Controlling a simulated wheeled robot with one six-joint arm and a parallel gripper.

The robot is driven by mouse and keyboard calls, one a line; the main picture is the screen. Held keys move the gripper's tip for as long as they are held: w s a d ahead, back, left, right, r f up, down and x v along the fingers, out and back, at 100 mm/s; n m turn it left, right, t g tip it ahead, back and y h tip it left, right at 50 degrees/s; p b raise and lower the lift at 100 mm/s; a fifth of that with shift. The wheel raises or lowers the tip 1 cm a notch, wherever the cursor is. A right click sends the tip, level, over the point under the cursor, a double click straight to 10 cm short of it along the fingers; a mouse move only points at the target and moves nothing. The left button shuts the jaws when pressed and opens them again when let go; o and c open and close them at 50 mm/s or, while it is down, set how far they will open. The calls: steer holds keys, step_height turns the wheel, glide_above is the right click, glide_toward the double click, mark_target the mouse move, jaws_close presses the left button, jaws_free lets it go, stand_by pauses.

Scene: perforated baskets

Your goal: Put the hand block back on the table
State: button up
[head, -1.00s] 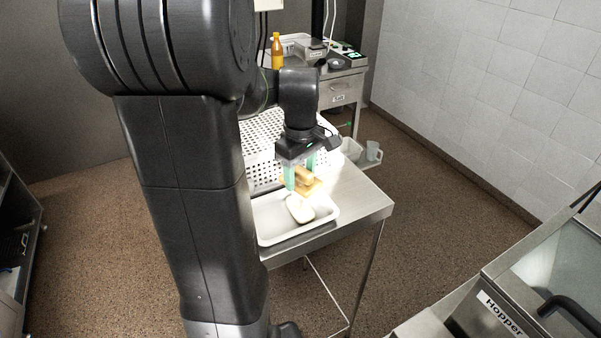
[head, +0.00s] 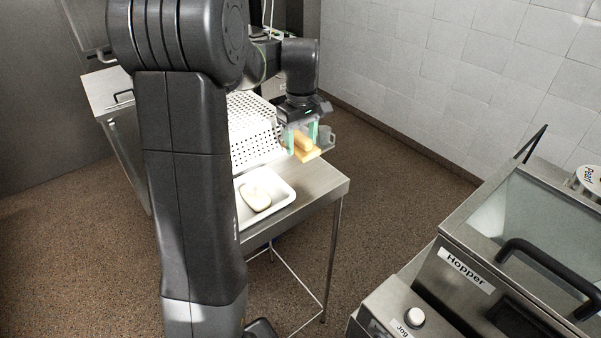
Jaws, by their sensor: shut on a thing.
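My gripper (head: 303,139) is shut on the hand block (head: 306,150), a light wooden block with a raised grip. Its green fingers stand on either side of the grip. The block hangs above the right part of the steel table (head: 322,184), apart from its top as far as I can tell. A white tray (head: 284,200) stands on the table's front part, with a pale rounded piece (head: 256,198) in it. My arm covers the left side of the table.
White perforated baskets (head: 250,128) stand on the table behind the tray. The table's right front corner is bare. A machine marked Hopper (head: 467,272) stands at the lower right. Brown floor lies between them.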

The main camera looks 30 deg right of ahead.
mark_target(301, 135)
step_height(301, 135, down, 8)
steer(key=shift+f+p, duration=0.15)
steer(key=shift+p, duration=0.45)
steer(key=o, duration=1)
steer(key=shift+f, duration=0.1)
steer(key=shift+o, duration=0.2)
step_height(301, 135, up, 12)
steer(key=shift+a+r+b, duration=0.1)
steer(key=shift+r+b, duration=0.05)
steer(key=shift+b, duration=0.5)
steer(key=shift+o, duration=0.4)
